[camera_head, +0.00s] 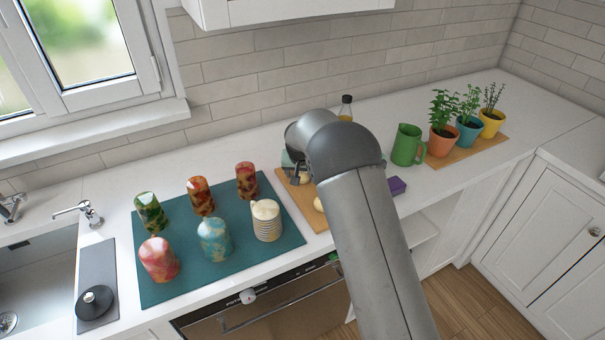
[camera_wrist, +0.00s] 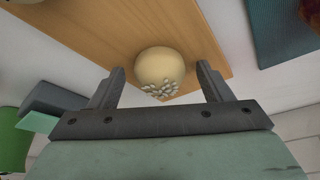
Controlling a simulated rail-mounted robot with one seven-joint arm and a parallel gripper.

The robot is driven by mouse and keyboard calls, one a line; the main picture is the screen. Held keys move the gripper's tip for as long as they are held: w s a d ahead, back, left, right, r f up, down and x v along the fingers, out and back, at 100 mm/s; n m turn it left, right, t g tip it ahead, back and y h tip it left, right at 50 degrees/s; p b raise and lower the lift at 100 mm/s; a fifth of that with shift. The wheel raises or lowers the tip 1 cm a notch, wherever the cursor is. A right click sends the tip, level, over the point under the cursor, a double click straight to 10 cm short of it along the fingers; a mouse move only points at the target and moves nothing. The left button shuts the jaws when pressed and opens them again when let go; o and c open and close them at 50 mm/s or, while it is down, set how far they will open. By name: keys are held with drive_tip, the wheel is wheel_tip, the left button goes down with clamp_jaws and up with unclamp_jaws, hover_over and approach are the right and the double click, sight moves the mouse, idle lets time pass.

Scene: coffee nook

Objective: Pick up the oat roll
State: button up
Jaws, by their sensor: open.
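The oat roll (camera_wrist: 158,65) is a round, pale bun with light flakes on the side facing my gripper. It rests on a wooden board (camera_wrist: 100,32), which also shows in the head view (camera_head: 288,199). My gripper (camera_wrist: 160,72) is open, with one finger on each side of the roll's near part. Gaps show between the roll and both fingers. In the head view my gripper (camera_head: 296,172) is over the board, partly hidden by my arm. A pale rounded thing (camera_head: 318,205) shows beside my arm; I cannot tell whether it is this roll.
A teal mat (camera_head: 180,268) with several colourful canisters lies left of the board. Right of my arm are a purple block (camera_head: 397,186), a green jug (camera_head: 407,146) and potted plants on another board (camera_head: 462,150). A bottle (camera_head: 346,107) stands behind my arm.

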drive_tip(key=c, duration=1.1)
drive_tip(key=shift+o, duration=0.2)
drive_tip(key=shift+r, duration=0.1)
